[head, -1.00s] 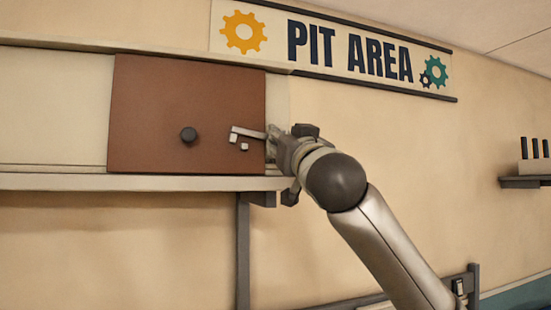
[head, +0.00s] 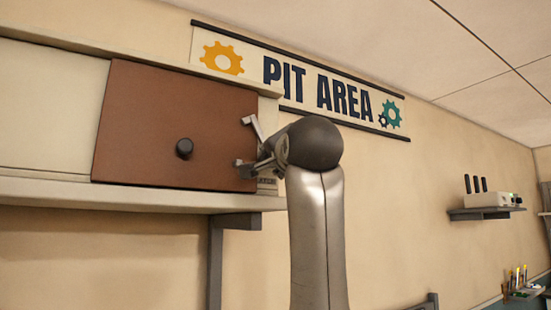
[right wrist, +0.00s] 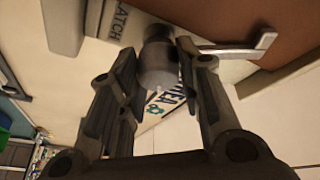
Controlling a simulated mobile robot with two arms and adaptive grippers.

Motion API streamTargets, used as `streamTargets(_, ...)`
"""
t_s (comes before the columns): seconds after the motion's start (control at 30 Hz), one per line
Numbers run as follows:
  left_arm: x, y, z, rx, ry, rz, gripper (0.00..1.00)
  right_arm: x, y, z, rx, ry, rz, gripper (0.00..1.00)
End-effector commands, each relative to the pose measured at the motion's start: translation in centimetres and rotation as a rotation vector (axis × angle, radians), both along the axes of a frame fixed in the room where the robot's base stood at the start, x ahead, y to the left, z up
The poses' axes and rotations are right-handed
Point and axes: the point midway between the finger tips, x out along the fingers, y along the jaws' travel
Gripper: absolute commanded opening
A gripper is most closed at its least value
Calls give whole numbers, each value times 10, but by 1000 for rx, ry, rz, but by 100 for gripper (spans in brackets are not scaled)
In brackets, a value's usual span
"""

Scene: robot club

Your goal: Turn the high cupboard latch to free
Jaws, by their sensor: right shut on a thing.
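The cupboard's brown door (head: 160,130) is at the upper left of the head view, with a round dark knob (head: 184,148). The pale latch lever (head: 254,127) stands at the door's right edge, slanting up to the left. My right gripper (head: 264,160) is at that edge, partly hidden by its own wrist. In the right wrist view, its fingers are shut on the latch's round grey hub (right wrist: 158,65). The lever also shows there (right wrist: 235,49), reaching right across the door with a bent end. My left gripper is not in view.
A plate with the word LATCH (right wrist: 122,25) is beside the hub. A pale shelf (head: 120,198) runs below the door. A PIT AREA sign (head: 318,88) hangs to the upper right. The wall right of my arm is open up to a small shelf (head: 485,213).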

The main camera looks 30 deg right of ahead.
Motion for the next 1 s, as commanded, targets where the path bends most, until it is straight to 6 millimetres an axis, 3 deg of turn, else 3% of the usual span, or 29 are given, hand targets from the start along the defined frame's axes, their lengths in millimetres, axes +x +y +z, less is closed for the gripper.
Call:
streamTargets(0.13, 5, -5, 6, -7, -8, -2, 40, 1, 2, 1, 136, 12, 4, 0)
streamTargets(0.5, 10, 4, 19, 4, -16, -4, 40, 1, 1, 1, 400, 23, 0, 0)
streamTargets(1.0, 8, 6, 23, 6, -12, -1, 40, 1, -1, -2, 517, 28, -3, 0)
